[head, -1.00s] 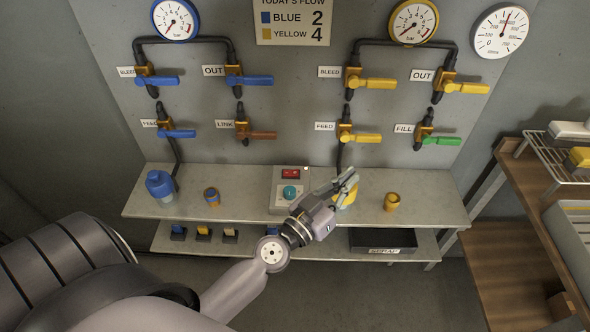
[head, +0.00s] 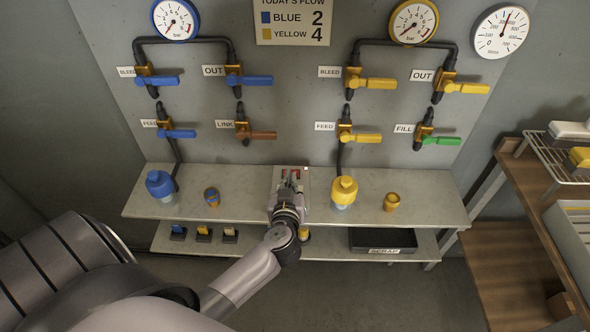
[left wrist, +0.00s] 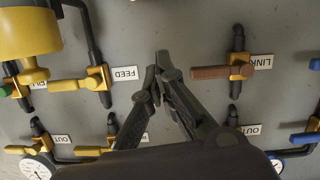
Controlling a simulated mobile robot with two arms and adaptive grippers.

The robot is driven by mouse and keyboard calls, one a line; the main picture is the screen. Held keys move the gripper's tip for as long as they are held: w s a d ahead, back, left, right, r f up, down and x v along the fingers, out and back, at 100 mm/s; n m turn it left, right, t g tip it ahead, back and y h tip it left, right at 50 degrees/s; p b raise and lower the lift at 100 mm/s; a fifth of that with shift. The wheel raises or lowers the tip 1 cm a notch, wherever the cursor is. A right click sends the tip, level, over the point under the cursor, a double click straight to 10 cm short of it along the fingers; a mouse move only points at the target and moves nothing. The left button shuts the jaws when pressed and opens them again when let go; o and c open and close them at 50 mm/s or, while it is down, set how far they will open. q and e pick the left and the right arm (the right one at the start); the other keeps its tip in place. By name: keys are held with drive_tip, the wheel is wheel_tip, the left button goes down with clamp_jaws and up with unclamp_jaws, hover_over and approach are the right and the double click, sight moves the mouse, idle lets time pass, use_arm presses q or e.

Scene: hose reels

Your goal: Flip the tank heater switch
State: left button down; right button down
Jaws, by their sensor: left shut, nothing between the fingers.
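The grey control box (head: 306,184) stands on the shelf between the blue and yellow tanks. Its red rocker switch (head: 284,173) shows only in part behind my left gripper (head: 292,176), and the turquoise button seen earlier is hidden. The left gripper is over the box, pointing toward the wall, with its fingers together and empty. In the left wrist view its fingers (left wrist: 159,72) are in front of the wall with the valves, and the box does not show. I cannot tell whether the fingertips touch the switch. My right gripper is not in view.
The yellow tank (head: 343,192) stands close right of the box, with a small yellow cup (head: 391,202) beyond. The blue tank (head: 160,185) and a small blue-and-orange jar (head: 212,197) are on the left. Valves with lever handles line the wall above.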

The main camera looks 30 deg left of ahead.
use_arm(q)
drive_tip(key=b, duration=0.1)
hover_over(295, 170)
drive_tip(key=s+d, duration=0.1)
drive_tip(key=s, duration=0.2)
wheel_tip(295, 170, down, 2)
drive_tip(key=shift+w+d+f, duration=0.1)
drive_tip(key=shift+w+f, duration=0.05)
drive_tip(key=shift+f, duration=0.05)
wheel_tip(295, 170, down, 3)
drive_tip(key=shift+w+d+r+b, duration=0.1)
drive_tip(key=shift+w+b, duration=0.05)
drive_tip(key=shift+b, duration=0.6)
drive_tip(key=shift+d+f, duration=0.1)
drive_tip(key=shift+f, duration=0.45)
